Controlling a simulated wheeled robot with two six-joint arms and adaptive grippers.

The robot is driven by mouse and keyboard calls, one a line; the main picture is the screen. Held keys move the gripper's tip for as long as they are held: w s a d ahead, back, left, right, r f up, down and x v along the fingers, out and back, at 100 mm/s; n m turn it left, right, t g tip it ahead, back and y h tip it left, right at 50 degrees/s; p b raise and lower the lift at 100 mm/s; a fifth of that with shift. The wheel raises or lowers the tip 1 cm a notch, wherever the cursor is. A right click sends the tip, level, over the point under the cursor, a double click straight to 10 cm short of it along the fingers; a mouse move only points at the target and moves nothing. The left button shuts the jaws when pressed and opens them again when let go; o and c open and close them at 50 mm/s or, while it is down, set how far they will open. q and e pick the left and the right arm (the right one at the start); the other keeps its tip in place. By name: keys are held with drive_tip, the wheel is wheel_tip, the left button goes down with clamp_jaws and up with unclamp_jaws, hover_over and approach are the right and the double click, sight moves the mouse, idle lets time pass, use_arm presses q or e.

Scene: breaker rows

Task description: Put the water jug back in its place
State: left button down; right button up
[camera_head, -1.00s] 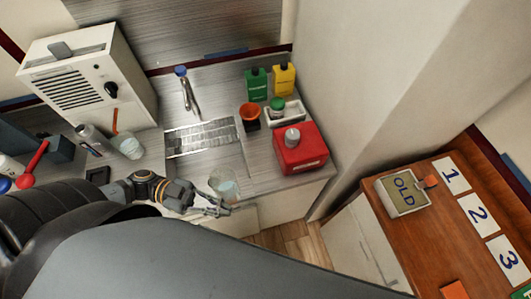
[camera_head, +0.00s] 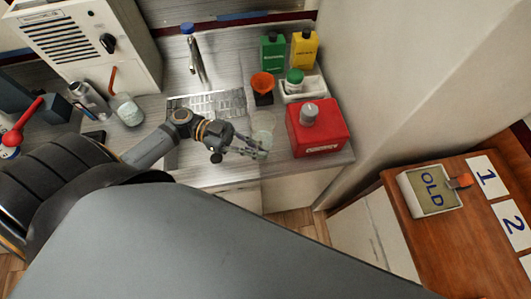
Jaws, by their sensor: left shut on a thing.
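The water jug (camera_head: 263,135) is a small clear vessel, partly hidden behind my left gripper's fingers. My left gripper (camera_head: 256,149) is shut on it, at the front right of the sink counter, just left of the red canister. I cannot tell whether the jug touches the counter. My right gripper is not in view.
A red canister (camera_head: 319,133) stands right of the jug, with an orange funnel cup (camera_head: 262,88) behind it. Green (camera_head: 272,52) and yellow (camera_head: 304,49) bottles stand farther back. Another clear beaker (camera_head: 129,112) stands left of the sink (camera_head: 211,103). A wooden bench (camera_head: 457,243) is at right.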

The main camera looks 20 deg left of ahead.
use_arm(q)
drive_tip(key=w+f, duration=0.1)
drive_tip(key=f, duration=0.1)
drive_tip(key=w+f, duration=0.1)
drive_tip(key=f, duration=0.3)
drive_tip(key=shift+w+d+f, duration=0.3)
drive_tip(key=shift+w+d, duration=0.1)
drive_tip(key=shift+f, duration=0.1)
drive_tip(key=c, duration=1.5)
unclamp_jaws()
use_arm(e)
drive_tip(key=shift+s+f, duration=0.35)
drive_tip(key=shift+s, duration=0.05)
